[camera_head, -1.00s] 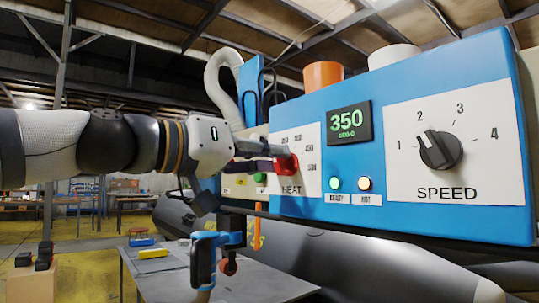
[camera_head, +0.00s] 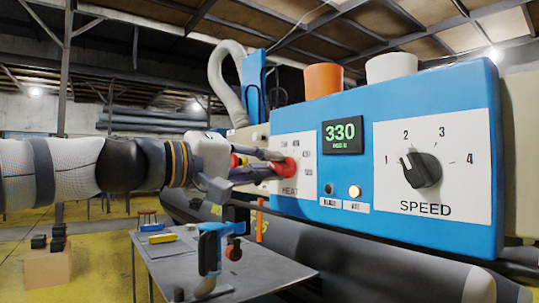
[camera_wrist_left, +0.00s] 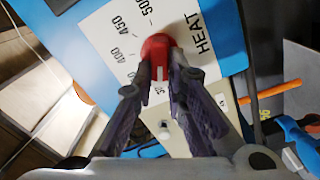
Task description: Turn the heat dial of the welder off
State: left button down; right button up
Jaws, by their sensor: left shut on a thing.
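The red heat dial (camera_head: 291,167) sits on the white HEAT panel of the blue welder (camera_head: 340,196). My left gripper (camera_head: 279,167) reaches in from the left and is shut on the dial. In the left wrist view, both fingertips (camera_wrist_left: 160,74) press on either side of the red dial (camera_wrist_left: 157,47). A pale mark on the dial points down between the fingers, and the fingers hide part of the scale. The display (camera_head: 342,134) reads 330. My right gripper is not in view.
The black speed dial (camera_head: 422,170) is on the right of the welder, pointing up-left near 2. An orange cup (camera_head: 323,79) and a white cup (camera_head: 391,66) stand on top.

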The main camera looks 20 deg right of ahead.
pick_arm(q)
jog(key=n, duration=0.3)
jog(key=shift+f+n+p, duration=0.1)
jog(key=shift+n+p, duration=0.2)
jog(key=shift+p, duration=0.05)
jog(key=shift+f+n, duration=0.25)
jog(key=shift+n, duration=1.55)
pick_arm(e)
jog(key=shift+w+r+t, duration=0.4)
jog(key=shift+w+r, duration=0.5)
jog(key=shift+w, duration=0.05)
pick_arm(q)
jog(key=c, duration=1.6)
grip_release()
jog(key=shift+a, duration=0.15)
jog(key=v, duration=1.1)
jog(key=shift+s+a, duration=0.15)
jog(key=shift+a, duration=0.25)
